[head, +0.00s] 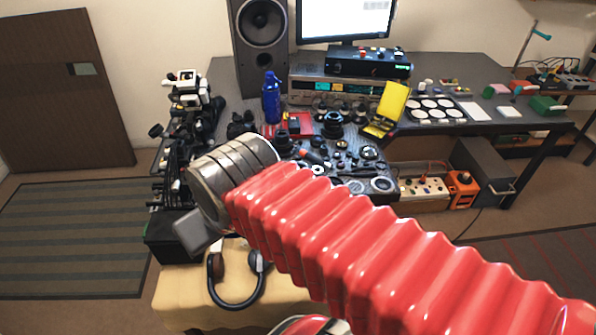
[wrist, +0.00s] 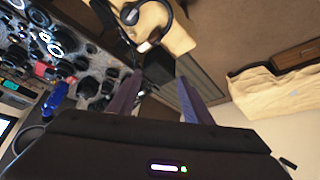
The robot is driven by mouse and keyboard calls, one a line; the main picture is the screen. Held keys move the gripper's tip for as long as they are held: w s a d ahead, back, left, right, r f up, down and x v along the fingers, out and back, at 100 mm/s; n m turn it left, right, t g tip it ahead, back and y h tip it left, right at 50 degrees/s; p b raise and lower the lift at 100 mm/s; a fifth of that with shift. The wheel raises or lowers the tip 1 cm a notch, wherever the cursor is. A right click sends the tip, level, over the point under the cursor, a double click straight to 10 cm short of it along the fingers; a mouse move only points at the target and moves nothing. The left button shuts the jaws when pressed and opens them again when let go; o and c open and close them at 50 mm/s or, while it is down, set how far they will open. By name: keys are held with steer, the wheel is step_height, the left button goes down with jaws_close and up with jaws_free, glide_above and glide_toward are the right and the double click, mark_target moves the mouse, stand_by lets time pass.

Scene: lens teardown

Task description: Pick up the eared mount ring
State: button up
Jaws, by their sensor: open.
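Several small rings and lens parts lie on the dark work surface in the head view. A pale ring (head: 382,184) lies near its front edge, and a smaller white ring (head: 318,169) lies to the left. I cannot tell which part is the eared mount ring; any ears are too small to make out. In the wrist view, a bright ring (wrist: 56,49) shows among dark parts at upper left. My gripper (wrist: 158,78) is open with nothing between its two fingers, away from the parts. In the head view my red-sleeved arm hides part of the bench front.
A blue bottle (head: 271,98), a speaker (head: 261,32) and a yellow case (head: 388,108) stand around the parts. Headphones (head: 237,295) lie on a tan-covered surface in front. Dark equipment crowds the left side. A tray of white discs (head: 432,108) is at right.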

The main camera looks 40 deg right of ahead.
steer(key=o, duration=0.9)
steer(key=w+d+f+h, duration=0.1)
steer(key=w+d, duration=0.3)
steer(key=d, duration=0.3)
steer(key=w+d+f+m+t+h, duration=0.1)
steer(key=w+d+f+h, duration=0.1)
steer(key=w+d, duration=0.3)
steer(key=shift+w+d+f+m, duration=0.2)
steer(key=shift+d+m, duration=0.1)
steer(key=shift+d, duration=0.85)
steer(key=shift+o, duration=0.3)
steer(key=w+d+f+t+h, duration=0.1)
steer(key=w+d+f, duration=0.2)
steer(key=d, duration=0.6)
steer(key=shift+w+d+f+h, duration=0.15)
steer(key=shift+d+f+h, duration=0.2)
steer(key=shift+h, duration=0.05)
steer(key=s+d+f+m+t, duration=0.1)
steer(key=s+d+f+t, duration=0.1)
steer(key=d+f, duration=0.5)
steer(key=s+d+f+t, duration=0.3)
steer(key=d+f, duration=0.3)
steer(key=f, duration=0.1)
steer(key=shift+s+d+m+t+y, duration=0.3)
steer(key=shift+s+d+m, duration=0.1)
steer(key=shift+w, duration=0.1)
steer(key=x, duration=0.8)
steer(key=shift+w, duration=0.2)
steer(key=shift+f, duration=0.1)
steer(key=shift+x, duration=2.6)
